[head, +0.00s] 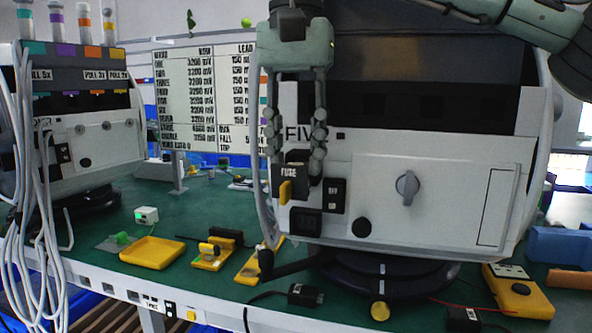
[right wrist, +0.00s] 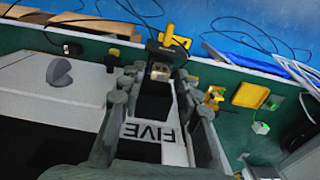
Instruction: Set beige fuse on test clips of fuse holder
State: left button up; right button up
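The black fuse holder (head: 293,157), marked FUSE and with a yellow tab (head: 285,191), is on the front of the machine labelled FIVE. It juts out, and a metallic piece (right wrist: 160,72) shows on it in the right wrist view. My right gripper (head: 297,165) points down with its fingers apart, one on each side of the holder; I cannot tell whether they touch it. A yellow stand (head: 211,262) on the table carries a small yellowish cylinder. I cannot clearly make out a beige fuse or the test clips. My left gripper is out of view.
Machine FIVE (head: 430,195) fills the right side, with a grey knob (head: 407,187). A yellow tray (head: 152,252), a small white box (head: 146,215) and cables lie on the green table.

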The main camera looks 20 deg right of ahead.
aim_at(296, 163)
jog(key=shift+c, duration=0.9)
grip_shut()
notch_tip(296, 163, up, 3)
jog(key=p, duration=0.3)
jog(key=shift+r, duration=2.05)
